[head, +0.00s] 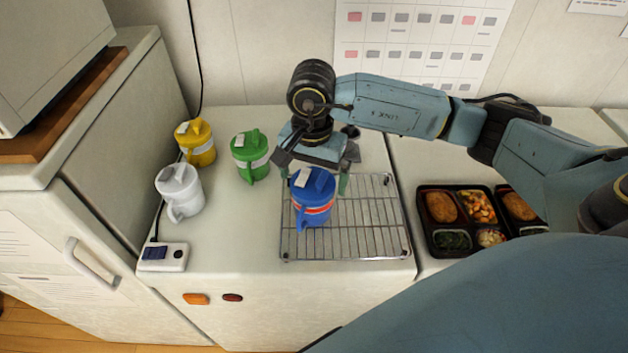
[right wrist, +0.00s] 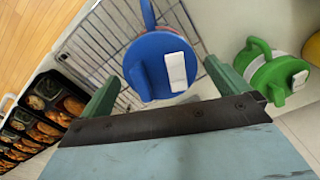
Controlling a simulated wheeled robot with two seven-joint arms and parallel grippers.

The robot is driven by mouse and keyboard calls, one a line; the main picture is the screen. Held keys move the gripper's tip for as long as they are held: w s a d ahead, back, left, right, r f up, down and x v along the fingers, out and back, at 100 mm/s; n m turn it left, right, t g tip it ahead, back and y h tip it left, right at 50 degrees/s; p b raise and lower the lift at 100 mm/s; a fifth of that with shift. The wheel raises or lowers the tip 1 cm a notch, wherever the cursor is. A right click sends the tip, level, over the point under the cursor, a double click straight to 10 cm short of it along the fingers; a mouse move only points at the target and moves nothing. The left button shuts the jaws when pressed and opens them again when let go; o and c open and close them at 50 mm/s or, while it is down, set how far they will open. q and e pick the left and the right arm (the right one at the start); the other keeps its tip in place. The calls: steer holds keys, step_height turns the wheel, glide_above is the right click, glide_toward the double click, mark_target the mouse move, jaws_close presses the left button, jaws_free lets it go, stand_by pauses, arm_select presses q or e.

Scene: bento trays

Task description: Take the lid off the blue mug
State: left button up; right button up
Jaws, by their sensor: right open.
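The blue mug (head: 313,207) stands upright on the left part of a wire rack (head: 375,222), with red and white bands around its body. Its blue lid (head: 313,181) is on top, with a raised grip and a white label. The lid also shows in the right wrist view (right wrist: 158,62), between and ahead of the fingers. My right gripper (head: 316,172) is open, just behind and above the mug, with one finger to each side of the lid. I see no contact in the right wrist view (right wrist: 165,92). My left gripper is not in view.
A green mug (head: 250,158), a yellow mug (head: 196,143) and a white mug (head: 180,192) stand left of the rack. A power strip (head: 163,257) lies at the front left. Bento trays (head: 428,225) sit to the right. The right part of the rack is clear.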

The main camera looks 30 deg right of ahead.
steer(key=shift+c, duration=0.4)
steer(key=c, duration=0.8)
steer(key=shift+r, duration=0.1)
